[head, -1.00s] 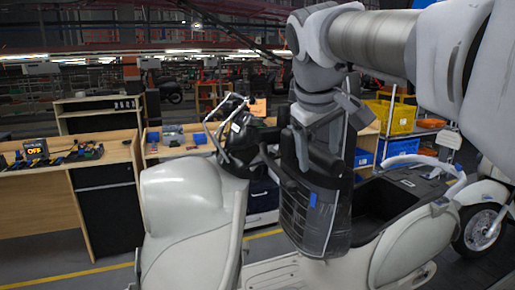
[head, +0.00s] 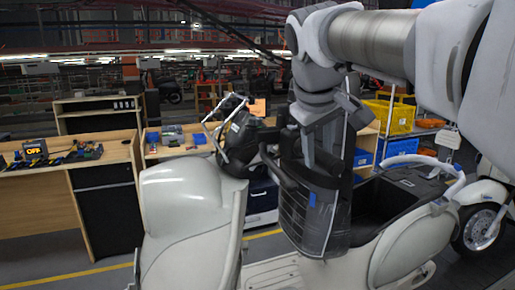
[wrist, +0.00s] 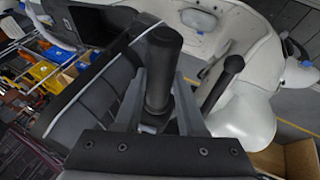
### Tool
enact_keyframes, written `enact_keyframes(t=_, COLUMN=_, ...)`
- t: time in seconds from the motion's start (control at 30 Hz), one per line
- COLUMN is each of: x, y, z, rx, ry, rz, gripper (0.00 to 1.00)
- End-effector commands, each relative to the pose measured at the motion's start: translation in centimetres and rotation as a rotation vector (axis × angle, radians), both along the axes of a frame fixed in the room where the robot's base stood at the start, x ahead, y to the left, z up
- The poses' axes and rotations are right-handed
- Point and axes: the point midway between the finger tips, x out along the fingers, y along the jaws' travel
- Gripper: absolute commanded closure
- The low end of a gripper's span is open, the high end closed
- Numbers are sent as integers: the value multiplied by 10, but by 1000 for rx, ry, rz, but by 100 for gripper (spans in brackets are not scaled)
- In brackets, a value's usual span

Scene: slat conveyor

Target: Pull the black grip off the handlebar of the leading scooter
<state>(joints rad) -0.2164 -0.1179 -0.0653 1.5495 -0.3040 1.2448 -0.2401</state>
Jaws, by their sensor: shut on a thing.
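The leading scooter is pale grey-white; its front shield (head: 190,205) stands left of centre in the head view. Its dark handlebar assembly (head: 242,138) with thin metal rods sits above the shield. My gripper (head: 320,165) is right of that assembly, pointing down in front of a dark panel with a blue mark. In the wrist view a thick black cylindrical grip (wrist: 162,62) stands between my two fingers (wrist: 160,100), which are shut on it. Its lower end is partly hidden. A second, thinner black grip (wrist: 228,72) shows to the right, apart from my fingers.
A wooden workbench (head: 30,185) with tools stands at the left, another behind the scooter. Yellow (head: 392,115) and blue crates (head: 400,148) stand on a rack at the right. Another scooter's wheel (head: 482,228) is at the far right. The scooter's body lies close below my arm.

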Motion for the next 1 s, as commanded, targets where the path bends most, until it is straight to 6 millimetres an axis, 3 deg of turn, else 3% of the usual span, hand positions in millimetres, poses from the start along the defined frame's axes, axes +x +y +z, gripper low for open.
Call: enact_keyframes(t=1.0, x=-11, y=-4, z=0, rx=0, ry=0, rz=0, gripper=100)
